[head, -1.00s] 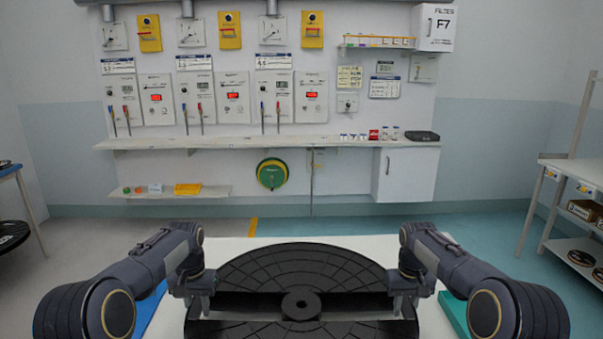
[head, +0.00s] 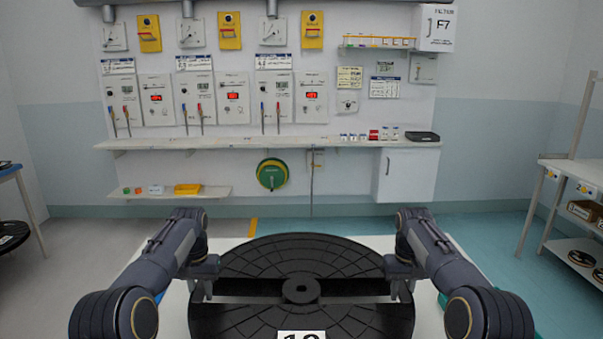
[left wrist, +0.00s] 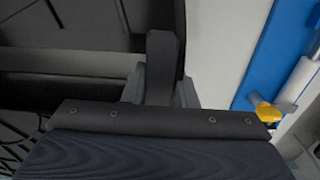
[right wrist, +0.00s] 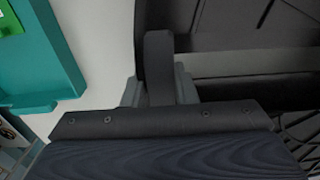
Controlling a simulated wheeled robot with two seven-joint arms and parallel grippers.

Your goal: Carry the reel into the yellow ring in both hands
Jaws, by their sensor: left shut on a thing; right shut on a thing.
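The large black reel (head: 300,255) lies flat in front of me, with a round hub in its middle and a white number label at its near edge. My left gripper (head: 205,288) is shut on the reel's left side. My right gripper (head: 398,288) is shut on its right side. The reel's dark edge also shows at the jaws in the left wrist view (left wrist: 95,25) and the right wrist view (right wrist: 225,28). I cannot tell how high the reel is above the white surface. No yellow ring is clearly visible.
A white surface (head: 375,243) lies under the reel, with a blue item (left wrist: 265,55) at left and a teal tray (right wrist: 45,60) at right. A yellow floor strip (head: 253,228) lies beyond. A shelved panel wall (head: 270,143) stands behind; a rack (head: 570,210) stands right.

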